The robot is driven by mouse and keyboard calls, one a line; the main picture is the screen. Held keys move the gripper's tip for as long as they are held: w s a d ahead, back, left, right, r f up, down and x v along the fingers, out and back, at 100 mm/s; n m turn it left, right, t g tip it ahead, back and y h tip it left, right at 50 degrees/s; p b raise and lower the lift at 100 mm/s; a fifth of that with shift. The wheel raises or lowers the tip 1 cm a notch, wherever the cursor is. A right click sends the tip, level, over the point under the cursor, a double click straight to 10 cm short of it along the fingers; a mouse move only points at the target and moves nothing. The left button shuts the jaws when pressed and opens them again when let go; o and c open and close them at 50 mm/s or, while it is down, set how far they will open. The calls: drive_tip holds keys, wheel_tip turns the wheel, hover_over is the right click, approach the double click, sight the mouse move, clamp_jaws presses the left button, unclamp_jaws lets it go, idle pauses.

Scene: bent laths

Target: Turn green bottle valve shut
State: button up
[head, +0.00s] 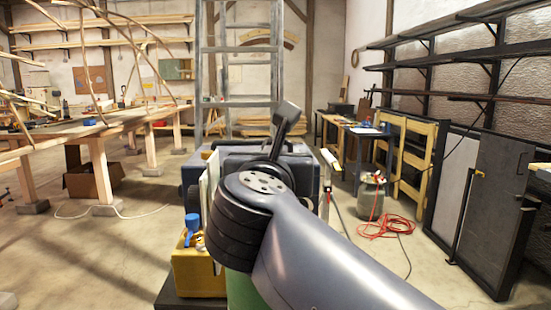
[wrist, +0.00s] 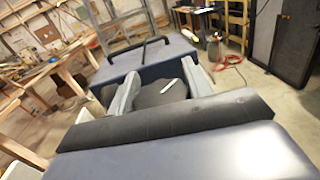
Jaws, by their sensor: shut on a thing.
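My gripper (wrist: 157,86) shows in the wrist view with its two grey fingers on either side of a dark, rounded valve knob (wrist: 165,97). The knob carries a short white mark on its top. The fingers are shut on it. In the head view my arm covers the gripper and the knob. A strip of the green bottle (head: 243,292) shows below my arm in the head view; the rest of it is hidden.
A big dark blue box (wrist: 150,62) stands just beyond the knob. A yellow container (head: 198,275) with a blue cap (head: 193,222) stands left of my arm. A grey cylinder (head: 370,198) and red hose (head: 388,225) are on the floor at right.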

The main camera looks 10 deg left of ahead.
drive_tip(key=o, duration=1)
drive_tip(key=shift+c, duration=0.2)
drive_tip(key=s+d, duration=0.1)
drive_tip(key=s, duration=0.9)
drive_tip(key=shift+s+p, duration=0.4)
drive_tip(key=shift+p, duration=0.05)
